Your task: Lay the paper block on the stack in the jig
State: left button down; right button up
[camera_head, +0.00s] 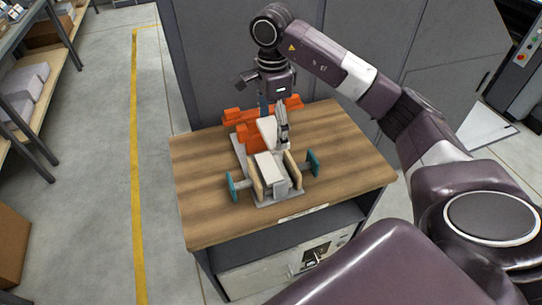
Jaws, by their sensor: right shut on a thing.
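My right gripper (273,125) points down above the wooden table and is shut on a white paper block (266,131). The jig stands just in front of it: a grey base plate (265,201) with tan side walls and teal end plates (313,163). A white stack (269,168) sits between the tan walls. The held block is behind the stack in the picture, beside an orange holder (247,138); I cannot tell whether it touches the holder. The gripper hides part of the block. My left gripper is not in view.
The table top (345,165) is clear to the right and at its left edge. An orange rail (240,117) lies behind the jig. A grey cabinet (225,60) stands behind the table, and shelves (50,75) stand at the far left.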

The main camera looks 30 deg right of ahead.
jog(key=p, duration=0.2)
send_over(271, 164)
notch_tip(271, 164, down, 6)
jog(key=shift+f, duration=0.25)
notch_tip(271, 164, down, 4)
jog(key=shift+r+p, duration=0.1)
jog(key=shift+p, duration=0.4)
jog(key=shift+f, duration=0.4)
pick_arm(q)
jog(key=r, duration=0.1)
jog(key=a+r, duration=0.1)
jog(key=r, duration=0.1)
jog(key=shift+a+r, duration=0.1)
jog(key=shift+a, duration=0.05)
pick_arm(e)
jog(key=shift+f, duration=0.1)
jog(key=shift+f, duration=0.15)
jog(key=o, duration=0.8)
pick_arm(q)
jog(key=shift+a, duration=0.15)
pick_arm(e)
jog(key=o, duration=0.4)
jog(key=shift+c, duration=0.2)
